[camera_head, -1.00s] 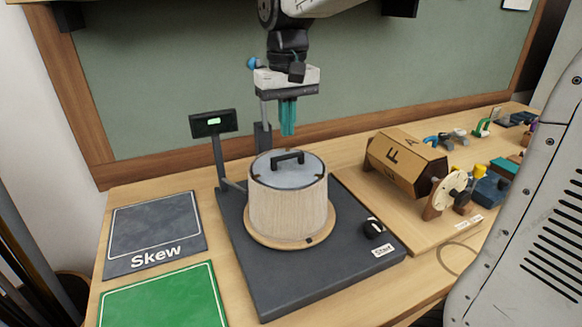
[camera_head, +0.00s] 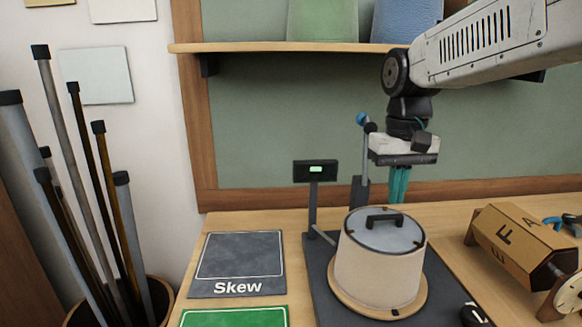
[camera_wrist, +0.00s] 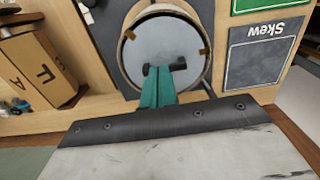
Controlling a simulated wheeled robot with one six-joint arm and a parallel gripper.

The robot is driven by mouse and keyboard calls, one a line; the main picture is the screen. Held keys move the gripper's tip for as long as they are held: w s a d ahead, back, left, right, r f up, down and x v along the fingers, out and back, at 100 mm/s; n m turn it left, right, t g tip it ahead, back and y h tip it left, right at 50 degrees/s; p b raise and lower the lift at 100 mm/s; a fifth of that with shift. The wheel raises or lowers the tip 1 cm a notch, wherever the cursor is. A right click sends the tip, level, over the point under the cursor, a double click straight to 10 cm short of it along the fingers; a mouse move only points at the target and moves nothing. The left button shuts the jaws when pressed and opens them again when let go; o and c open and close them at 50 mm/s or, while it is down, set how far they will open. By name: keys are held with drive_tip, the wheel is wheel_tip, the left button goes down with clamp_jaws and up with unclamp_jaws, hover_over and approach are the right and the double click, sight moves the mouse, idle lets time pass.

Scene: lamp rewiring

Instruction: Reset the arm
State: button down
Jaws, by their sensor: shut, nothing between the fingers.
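In the wrist view the shut fingers of my gripper (camera_wrist: 158,84) appear in front of the lid's black handle (camera_wrist: 175,66). In the head view the fingers are apart from the lid (camera_head: 384,231). The drum stands upright on a dark base plate (camera_head: 322,270).
A post with a small green-lit display (camera_head: 315,171) and a lever with a blue knob (camera_head: 362,120) stand beside the drum. A cardboard-coloured prism (camera_head: 510,243) lies right. A grey "Skew" mat (camera_head: 238,262) and a green mat (camera_head: 235,318) lie left. A shelf (camera_head: 290,47) is above.

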drive_tip(key=s+d+f+t, duration=0.1)
drive_tip(key=s+f, duration=0.2)
drive_tip(key=s, duration=0.8)
drive_tip(key=s+d+f, duration=0.2)
drive_tip(key=s+f, duration=0.1)
drive_tip(key=s, duration=0.8)
drive_tip(key=shift+t, duration=0.4)
drive_tip(key=shift+f, duration=0.1)
idle(0.6)
